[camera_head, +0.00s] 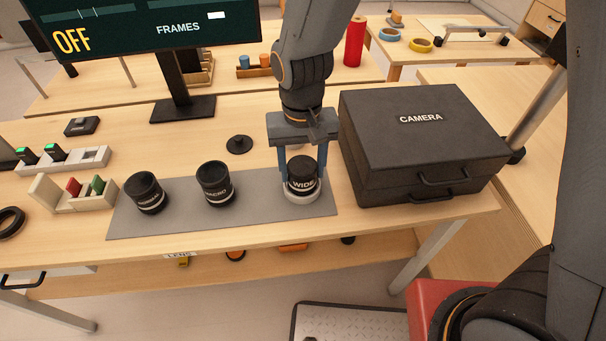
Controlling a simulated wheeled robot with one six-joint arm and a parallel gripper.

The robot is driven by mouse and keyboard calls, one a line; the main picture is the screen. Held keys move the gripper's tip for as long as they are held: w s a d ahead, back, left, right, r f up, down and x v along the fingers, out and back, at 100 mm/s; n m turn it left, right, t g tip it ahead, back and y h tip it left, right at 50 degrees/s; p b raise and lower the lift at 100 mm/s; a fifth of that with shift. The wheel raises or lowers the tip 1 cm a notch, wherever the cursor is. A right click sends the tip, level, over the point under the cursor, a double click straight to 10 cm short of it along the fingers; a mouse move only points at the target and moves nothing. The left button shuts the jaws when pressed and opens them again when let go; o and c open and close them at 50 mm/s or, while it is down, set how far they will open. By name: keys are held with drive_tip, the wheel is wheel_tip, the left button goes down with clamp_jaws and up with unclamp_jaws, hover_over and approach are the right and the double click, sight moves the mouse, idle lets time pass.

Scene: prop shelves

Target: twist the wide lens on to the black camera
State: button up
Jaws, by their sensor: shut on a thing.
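The wide lens (303,183) is a short black cylinder marked WIDE, with a pale ring at its base. It stands upright at the right end of the grey mat (257,216). My gripper (303,172) points down from above with its two blue fingers on either side of the lens, shut on it. Whether the lens touches the mat or is slightly raised I cannot tell. I see no black camera in the open. A closed black case (395,165) marked CAMERA stands just right of my gripper; its inside is hidden.
Two other black lenses, a left one (147,195) and one marked MACRO (215,186), stand on the mat. A small black disc (239,145) lies behind it. A monitor (160,27) reading OFF stands at the back left. Small holders (75,192) sit at the left.

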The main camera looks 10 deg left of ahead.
sight(302, 166)
drive_tip(key=shift+r+p, duration=2.5)
drive_tip(key=shift+r, duration=0.25)
